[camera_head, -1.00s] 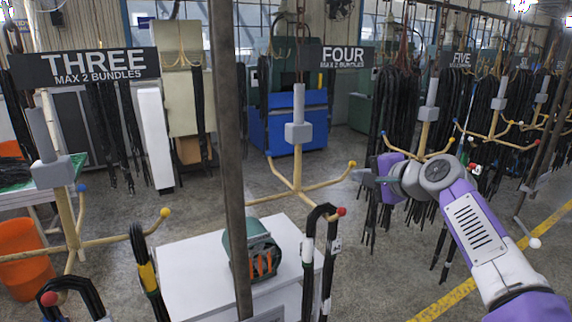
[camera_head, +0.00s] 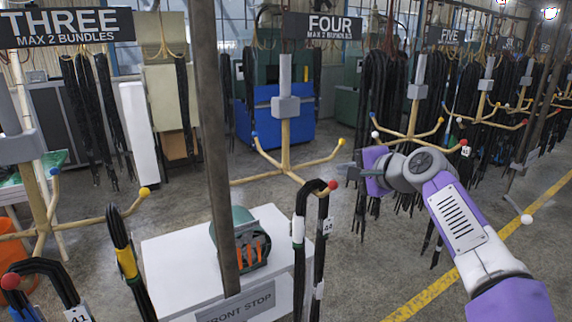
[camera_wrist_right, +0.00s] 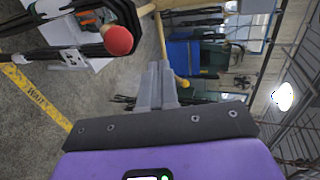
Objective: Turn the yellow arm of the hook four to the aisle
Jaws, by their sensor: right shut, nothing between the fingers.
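Hook four hangs under the FOUR sign (camera_head: 330,27), with a grey block (camera_head: 285,107) and tan arms spreading below it. Its yellow-tipped arm (camera_head: 318,159) points right and ends in a yellow ball (camera_head: 341,142). Its red-tipped arm (camera_head: 332,185) points toward me and carries a black hose bundle (camera_head: 299,240). A blue-tipped arm (camera_head: 254,135) points back left. My right gripper (camera_head: 346,172) is shut and empty, just below the yellow ball. In the wrist view the shut fingers (camera_wrist_right: 156,85) are beside the yellow ball (camera_wrist_right: 183,82); contact is unclear. My left gripper is out of view.
A dark upright post (camera_head: 218,150) stands left of hook four. A white cabinet (camera_head: 175,265) with a green machine (camera_head: 240,240) is below. Hook three (camera_head: 40,185) is at left with hoses. Hook five (camera_head: 412,130), with dense hoses, is behind my right arm. A yellow floor line (camera_head: 435,288) runs at right.

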